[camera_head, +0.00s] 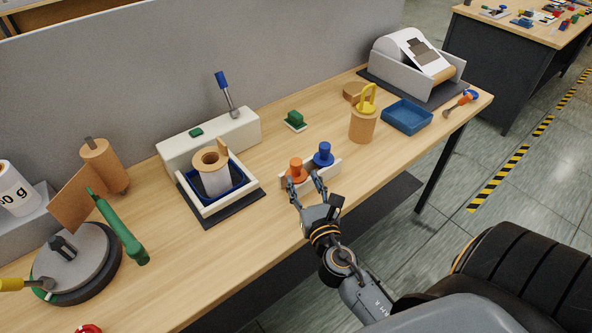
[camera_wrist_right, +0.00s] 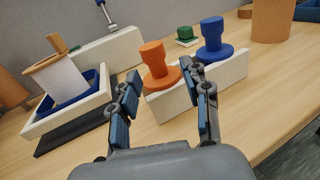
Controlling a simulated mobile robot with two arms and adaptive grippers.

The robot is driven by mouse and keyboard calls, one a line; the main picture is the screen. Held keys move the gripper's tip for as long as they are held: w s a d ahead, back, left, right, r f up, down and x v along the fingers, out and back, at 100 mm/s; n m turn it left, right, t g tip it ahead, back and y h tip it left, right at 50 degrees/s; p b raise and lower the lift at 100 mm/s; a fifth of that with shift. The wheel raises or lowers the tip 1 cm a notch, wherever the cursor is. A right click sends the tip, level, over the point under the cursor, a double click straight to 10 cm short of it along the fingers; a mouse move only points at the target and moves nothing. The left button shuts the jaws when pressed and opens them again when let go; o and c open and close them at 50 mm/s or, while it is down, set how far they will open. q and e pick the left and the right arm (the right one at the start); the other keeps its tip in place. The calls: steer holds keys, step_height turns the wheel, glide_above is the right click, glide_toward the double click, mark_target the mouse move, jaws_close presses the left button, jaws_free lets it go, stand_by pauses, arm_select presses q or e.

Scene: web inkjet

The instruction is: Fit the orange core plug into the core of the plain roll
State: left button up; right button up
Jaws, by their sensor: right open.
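The orange core plug (camera_head: 296,169) stands upright in a white holder (camera_head: 328,171), next to a blue plug (camera_head: 323,154). My right gripper (camera_head: 305,181) is open and empty at the holder's near side. In the right wrist view the orange plug (camera_wrist_right: 156,66) shows between and beyond the open fingertips (camera_wrist_right: 163,78); I cannot tell whether they touch it. A roll with an open core (camera_head: 211,158), tan at the top with a white lower part, stands upright in a blue and white tray (camera_head: 237,188). I cannot tell if it is the plain roll. My left gripper is not in view.
A tan roll (camera_head: 362,128) with a yellow handled piece (camera_head: 367,101) stands behind right, beside a blue bin (camera_head: 406,117). A green object (camera_head: 295,119) lies behind the holder. Another tan roll (camera_head: 105,168) and a round turntable (camera_head: 75,263) are at left.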

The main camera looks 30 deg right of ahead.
mark_target(297, 173)
steer(key=x, duration=0.2)
steer(key=p+x, duration=0.1)
steer(key=x, duration=0.2)
steer(key=shift+w+a+f, duration=0.15)
steer(key=shift+w+f, duration=0.05)
steer(key=shift+w, duration=0.05)
steer(key=shift+s, duration=0.1)
steer(key=c, duration=0.9)
